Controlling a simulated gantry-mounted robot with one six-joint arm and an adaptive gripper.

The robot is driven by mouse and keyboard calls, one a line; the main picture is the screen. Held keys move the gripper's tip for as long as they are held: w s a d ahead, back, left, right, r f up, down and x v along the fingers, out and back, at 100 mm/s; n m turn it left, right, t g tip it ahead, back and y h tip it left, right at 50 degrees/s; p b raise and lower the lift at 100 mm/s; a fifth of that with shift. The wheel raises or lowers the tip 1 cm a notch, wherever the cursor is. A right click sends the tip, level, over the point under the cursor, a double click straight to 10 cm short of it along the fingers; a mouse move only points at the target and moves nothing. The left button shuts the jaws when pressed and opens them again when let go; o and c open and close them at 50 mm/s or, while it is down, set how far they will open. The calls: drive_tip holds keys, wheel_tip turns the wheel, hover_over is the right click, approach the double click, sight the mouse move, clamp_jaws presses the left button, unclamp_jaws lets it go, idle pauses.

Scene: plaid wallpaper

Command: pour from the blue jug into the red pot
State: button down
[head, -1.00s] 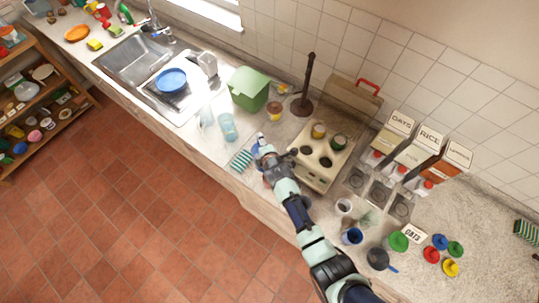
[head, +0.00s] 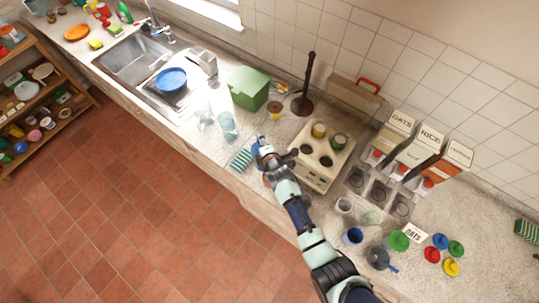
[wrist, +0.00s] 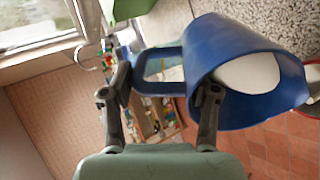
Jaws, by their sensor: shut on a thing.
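The blue jug (wrist: 230,70) fills the upper right of the wrist view, with its handle (wrist: 155,70) toward my fingers. My gripper (wrist: 165,105) is shut on the jug at the handle side. The jug lies tilted in the view, its mouth facing right, with a smooth white area inside; I cannot tell whether this is liquid. A red rim with a pale inside, likely the red pot (wrist: 313,82), shows at the right edge beside the mouth, mostly cut off. In the head view my gripper (head: 261,150) is over the counter's front edge and largely hides jug and pot.
A striped teal cloth or sponge (head: 241,160) and a clear blue glass (head: 228,126) stand left of my gripper. A cream stove-like block (head: 320,155) is close on the right. Cups, a dark pan (head: 378,257) and coloured lids lie further right.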

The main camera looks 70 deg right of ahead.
drive_tip(key=shift+s+a+r+h+b, duration=0.2)
drive_tip(key=shift+r+h+b, duration=0.1)
drive_tip(key=shift+b, duration=0.1)
idle(1.0)
